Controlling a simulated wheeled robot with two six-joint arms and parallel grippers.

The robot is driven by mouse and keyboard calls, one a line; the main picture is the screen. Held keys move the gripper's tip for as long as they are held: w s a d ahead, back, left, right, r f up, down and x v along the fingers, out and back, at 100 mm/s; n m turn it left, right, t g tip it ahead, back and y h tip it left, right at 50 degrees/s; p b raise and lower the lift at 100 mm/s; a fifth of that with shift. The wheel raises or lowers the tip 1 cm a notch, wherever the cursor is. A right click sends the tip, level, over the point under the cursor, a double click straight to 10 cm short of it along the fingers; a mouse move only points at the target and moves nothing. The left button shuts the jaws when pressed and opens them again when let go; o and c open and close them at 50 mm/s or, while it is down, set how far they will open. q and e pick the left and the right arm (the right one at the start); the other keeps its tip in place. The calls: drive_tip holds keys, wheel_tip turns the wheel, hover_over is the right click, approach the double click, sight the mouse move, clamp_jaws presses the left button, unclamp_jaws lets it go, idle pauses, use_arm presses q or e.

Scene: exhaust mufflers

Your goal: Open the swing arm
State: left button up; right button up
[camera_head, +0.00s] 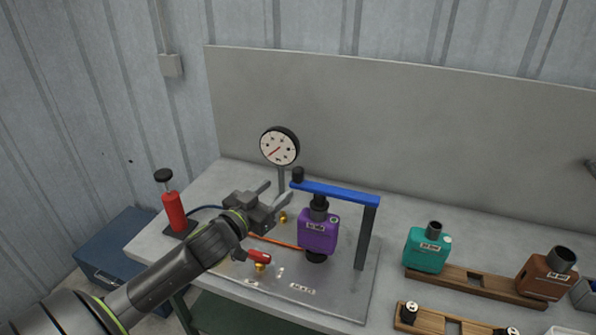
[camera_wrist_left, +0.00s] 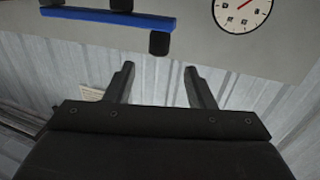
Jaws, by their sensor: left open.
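The blue swing arm (camera_head: 334,192) spans from a dark upright post (camera_head: 366,236) on the right to a black knob (camera_head: 297,174) at its left end. It lies over a purple muffler (camera_head: 318,232) standing on the metal plate. My left gripper (camera_head: 276,192) is open and empty, just left of the black knob and apart from it. In the left wrist view the blue swing arm (camera_wrist_left: 105,18) crosses the top left, with its black end piece (camera_wrist_left: 159,43) above the space between my open fingers (camera_wrist_left: 160,85). My right gripper is in neither view.
A round gauge (camera_head: 280,146) stands behind my left gripper. A red hand pump (camera_head: 174,208) stands at the left, and a red-handled part (camera_head: 258,257) sits at the plate's front. Teal (camera_head: 427,249) and brown (camera_head: 547,273) mufflers sit on a wooden rack at the right.

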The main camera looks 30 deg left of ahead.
sight(294, 175)
use_arm(q)
drive_tip(key=w+p, duration=0.1)
drive_tip(key=w, duration=0.7)
drive_tip(key=shift+w+d+r, duration=0.1)
drive_tip(key=shift+w+d, duration=0.05)
drive_tip(key=shift+w, duration=0.2)
drive_tip(key=shift+w+p, duration=0.3)
drive_tip(key=shift+w, duration=0.4)
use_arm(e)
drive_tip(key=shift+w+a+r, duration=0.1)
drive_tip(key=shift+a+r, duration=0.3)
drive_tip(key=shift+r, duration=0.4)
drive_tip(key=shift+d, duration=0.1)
use_arm(q)
drive_tip(key=shift+c, duration=0.9)
clamp_jaws()
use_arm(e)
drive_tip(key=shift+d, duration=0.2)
